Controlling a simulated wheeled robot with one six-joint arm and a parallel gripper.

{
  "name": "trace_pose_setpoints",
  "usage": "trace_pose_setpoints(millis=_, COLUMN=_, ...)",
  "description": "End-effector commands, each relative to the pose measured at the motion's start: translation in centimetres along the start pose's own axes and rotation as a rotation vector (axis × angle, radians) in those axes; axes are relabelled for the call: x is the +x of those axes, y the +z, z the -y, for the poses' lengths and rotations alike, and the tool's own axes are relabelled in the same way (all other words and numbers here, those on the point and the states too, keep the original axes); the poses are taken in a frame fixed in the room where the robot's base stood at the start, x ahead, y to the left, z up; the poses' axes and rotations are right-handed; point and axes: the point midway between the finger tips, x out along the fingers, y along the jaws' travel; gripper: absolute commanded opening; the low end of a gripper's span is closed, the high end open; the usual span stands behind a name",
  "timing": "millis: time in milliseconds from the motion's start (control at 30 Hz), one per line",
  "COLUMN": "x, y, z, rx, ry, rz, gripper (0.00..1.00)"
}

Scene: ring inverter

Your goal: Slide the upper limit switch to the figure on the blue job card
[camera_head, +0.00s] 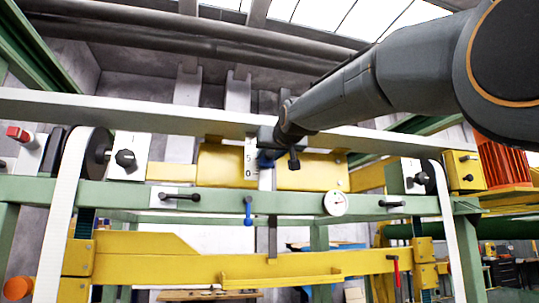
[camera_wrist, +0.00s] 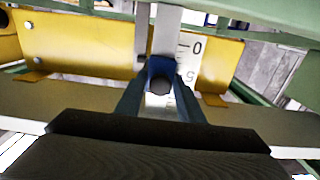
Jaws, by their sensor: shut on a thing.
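The blue slider (camera_head: 265,162) is partly hidden by my gripper in the head view. The white scale plate (camera_head: 250,168) stands beside it. A 5 and a 0 can be read on the scale plate (camera_wrist: 188,62) in the wrist view; its other marks are hidden or unclear. I cannot make out a blue job card.
The green rail (camera_head: 290,200) below carries a blue-handled lever (camera_head: 248,210), a round dial (camera_head: 336,203) and black handles. Yellow housings (camera_head: 220,165) flank the scale. White belts (camera_head: 62,215) run down at both sides. A red knob (camera_head: 18,134) is at far left.

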Motion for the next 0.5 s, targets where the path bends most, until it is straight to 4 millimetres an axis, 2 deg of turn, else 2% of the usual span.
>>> trace_pose_setpoints(millis=33, x=-0.16, y=-1.29, z=-0.01, rx=0.000, ry=0.000, rz=-0.010, gripper=0.00)
trace_pose_setpoints(millis=100, x=-0.21, y=-2.04, z=-0.01, rx=0.001, ry=0.000, rz=-0.012, gripper=0.00)
trace_pose_setpoints(millis=367, x=-0.19, y=-2.08, z=-0.03, rx=0.000, ry=0.000, rz=-0.011, gripper=0.00)
trace_pose_setpoints(millis=400, x=-0.19, y=-2.06, z=-0.03, rx=0.000, ry=0.000, rz=-0.011, gripper=0.36)
trace_pose_setpoints(millis=433, x=-0.18, y=-2.05, z=-0.03, rx=0.000, ry=0.000, rz=-0.011, gripper=0.41)
trace_pose_setpoints(millis=500, x=-0.17, y=-2.02, z=-0.02, rx=0.000, ry=0.000, rz=-0.010, gripper=0.43)
